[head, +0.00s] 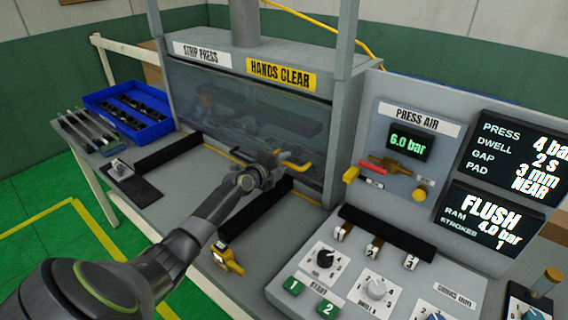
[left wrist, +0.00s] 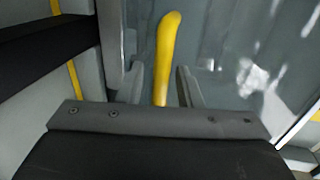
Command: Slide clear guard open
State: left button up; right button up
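The clear guard (head: 225,112) is a see-through panel across the front of the strip press, and dim shapes show behind it. In the left wrist view the panel (left wrist: 240,60) fills the right side. A yellow handle (head: 296,165) sticks out at its lower right. My left gripper (head: 281,163) is at this handle. In the left wrist view the handle (left wrist: 166,50) stands between the two fingers of my left gripper (left wrist: 162,88), which are apart with a gap beside the handle. Whether a finger touches it is unclear. My right gripper is not in view.
A blue bin (head: 128,112) with dark parts stands at the left, beside several strips (head: 88,130). Right of the guard is a control panel (head: 390,215) with knobs and green buttons. Black bars lie on the bench around my left arm.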

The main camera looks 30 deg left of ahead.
pick_arm(q)
jog(key=shift+w, duration=0.3)
grip_shut()
